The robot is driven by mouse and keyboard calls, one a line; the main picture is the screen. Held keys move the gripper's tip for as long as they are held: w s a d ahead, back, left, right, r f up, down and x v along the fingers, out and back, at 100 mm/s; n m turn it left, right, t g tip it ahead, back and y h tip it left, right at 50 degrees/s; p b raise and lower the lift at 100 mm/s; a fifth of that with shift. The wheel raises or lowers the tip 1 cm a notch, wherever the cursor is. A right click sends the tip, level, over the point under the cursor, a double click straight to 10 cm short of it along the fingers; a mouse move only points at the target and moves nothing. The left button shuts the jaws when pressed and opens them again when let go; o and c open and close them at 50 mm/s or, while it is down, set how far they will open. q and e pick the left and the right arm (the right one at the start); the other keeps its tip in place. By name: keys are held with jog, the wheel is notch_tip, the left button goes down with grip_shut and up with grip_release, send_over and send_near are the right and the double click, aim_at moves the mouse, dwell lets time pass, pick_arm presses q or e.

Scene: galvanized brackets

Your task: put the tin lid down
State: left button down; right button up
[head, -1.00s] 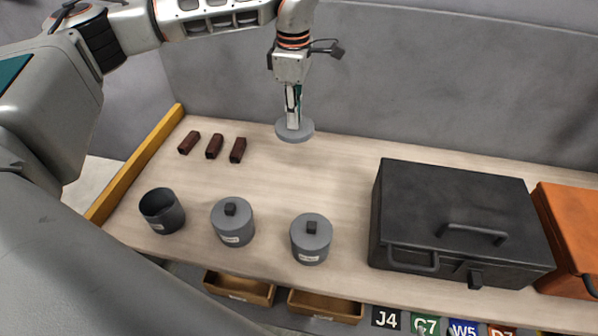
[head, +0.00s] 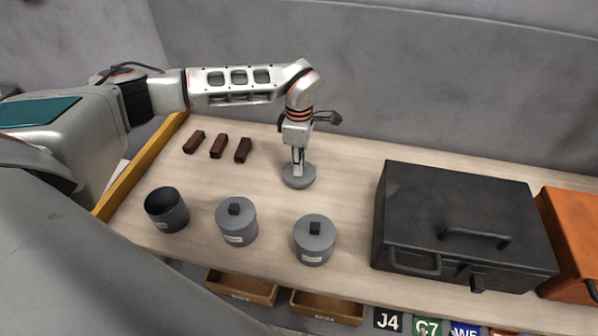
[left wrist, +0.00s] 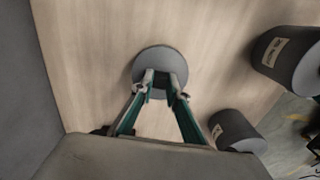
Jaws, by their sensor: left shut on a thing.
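The grey round tin lid (head: 299,177) is at my left gripper (head: 298,163), behind the row of tins. My left gripper points down and is shut on the lid's knob. In the left wrist view the lid (left wrist: 160,62) lies beyond the two fingertips (left wrist: 160,84), over the wooden bench top. The lid is at or very close to the bench; I cannot tell whether it touches. An open grey tin (head: 167,210) without a lid stands at the left front. My right gripper is not in view.
Two lidded grey tins (head: 236,221) (head: 314,240) stand near the front edge. Several dark red blocks (head: 218,147) lie at the back left. A black box (head: 458,222) and an orange box (head: 572,240) stand on the right. Bench around the lid is clear.

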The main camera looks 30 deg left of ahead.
pick_arm(q)
jog(key=shift+f, duration=1.75)
jog(key=shift+f, duration=0.1)
jog(key=c, duration=2)
grip_release()
notch_tip(320, 180, up, 12)
jog(key=shift+r, duration=0.15)
